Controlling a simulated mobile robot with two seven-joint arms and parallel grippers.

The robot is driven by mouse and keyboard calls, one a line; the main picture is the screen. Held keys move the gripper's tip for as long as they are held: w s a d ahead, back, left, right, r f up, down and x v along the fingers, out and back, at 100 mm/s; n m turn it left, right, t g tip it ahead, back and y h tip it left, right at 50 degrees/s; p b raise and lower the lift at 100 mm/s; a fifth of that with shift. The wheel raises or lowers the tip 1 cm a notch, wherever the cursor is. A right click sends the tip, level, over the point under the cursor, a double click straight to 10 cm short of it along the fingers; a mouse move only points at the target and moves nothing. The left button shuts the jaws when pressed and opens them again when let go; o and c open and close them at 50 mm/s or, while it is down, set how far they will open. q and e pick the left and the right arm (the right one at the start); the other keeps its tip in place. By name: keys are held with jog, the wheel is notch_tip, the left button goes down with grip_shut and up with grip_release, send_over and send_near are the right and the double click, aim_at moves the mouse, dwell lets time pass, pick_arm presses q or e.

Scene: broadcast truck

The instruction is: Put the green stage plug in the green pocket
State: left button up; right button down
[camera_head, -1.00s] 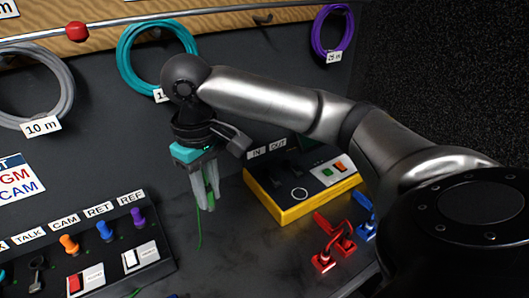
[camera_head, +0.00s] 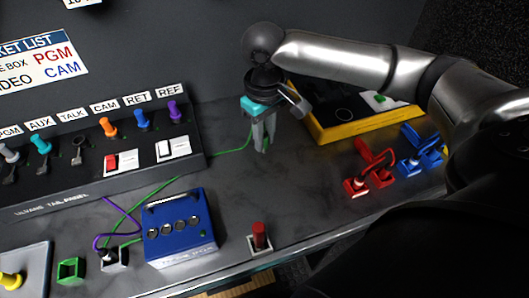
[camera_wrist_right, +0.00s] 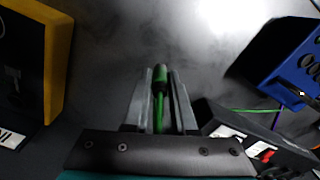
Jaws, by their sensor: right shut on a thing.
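My right gripper (camera_head: 264,145) points down over the grey desk, left of the yellow box. It is shut on the green stage plug, which shows between the fingertips in the right wrist view (camera_wrist_right: 160,78). A green cable (camera_head: 235,151) runs from near the gripper to the left across the desk. A small green-rimmed square pocket (camera_head: 69,270) sits at the front left of the desk, well away from the gripper; it looks empty. My left gripper is not in view.
A blue box with knobs (camera_head: 180,235) stands between gripper and green pocket. A purple cable ends at a pale-rimmed pocket (camera_head: 115,262) beside the green one. A red button (camera_head: 260,237), yellow box (camera_head: 325,131) and red connectors (camera_head: 370,170) stand nearby. The patch panel (camera_head: 100,165) is behind.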

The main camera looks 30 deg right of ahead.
aim_at(265, 151)
notch_tip(265, 151, down, 6)
jog(key=shift+r+b, duration=0.2)
jog(key=shift+b, duration=0.75)
jog(key=c, duration=1.2)
grip_release()
jog(key=o, duration=0.5)
jog(key=shift+c, duration=0.2)
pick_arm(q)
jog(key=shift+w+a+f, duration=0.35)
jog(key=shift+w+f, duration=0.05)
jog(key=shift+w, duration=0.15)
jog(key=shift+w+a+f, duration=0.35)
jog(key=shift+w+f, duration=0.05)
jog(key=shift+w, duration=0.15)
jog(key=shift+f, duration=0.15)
